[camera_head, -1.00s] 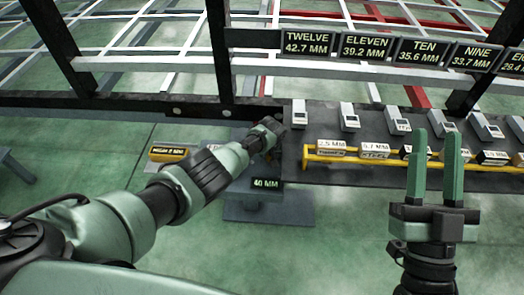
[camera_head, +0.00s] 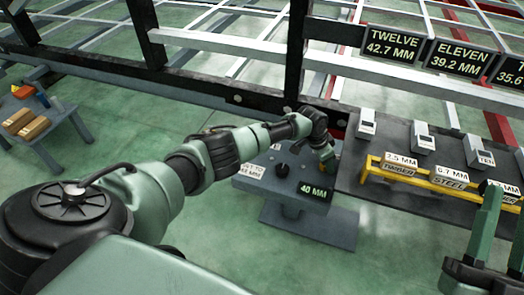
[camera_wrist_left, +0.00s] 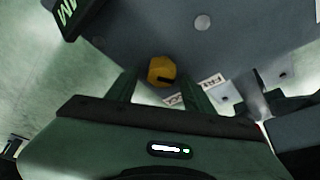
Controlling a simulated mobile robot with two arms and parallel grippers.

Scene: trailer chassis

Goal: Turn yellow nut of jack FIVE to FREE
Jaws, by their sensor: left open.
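A yellow nut (camera_wrist_left: 162,71) with a dark slot shows in the left wrist view, on a grey surface just beyond and between my fingertips. Small white labels beside it (camera_wrist_left: 212,81) are too blurred to read. My left gripper (camera_wrist_left: 160,90) is open, a finger on each side, with nothing held. In the head view the left gripper (camera_head: 325,150) is over the right end of a grey stand (camera_head: 262,185) marked 40 MM; its fingers are mostly hidden. No jack marked FIVE can be read. My right gripper (camera_head: 502,230) is open and empty, partly cut off at the right edge.
A dark bench (camera_head: 385,150) with grey devices and a yellow rack (camera_head: 425,182) of labelled blocks stands right. A dark chassis beam (camera_head: 200,85) runs behind, with signs TWELVE (camera_head: 393,42) and ELEVEN above. A small table (camera_head: 45,108) with blocks is at left. Green floor is open.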

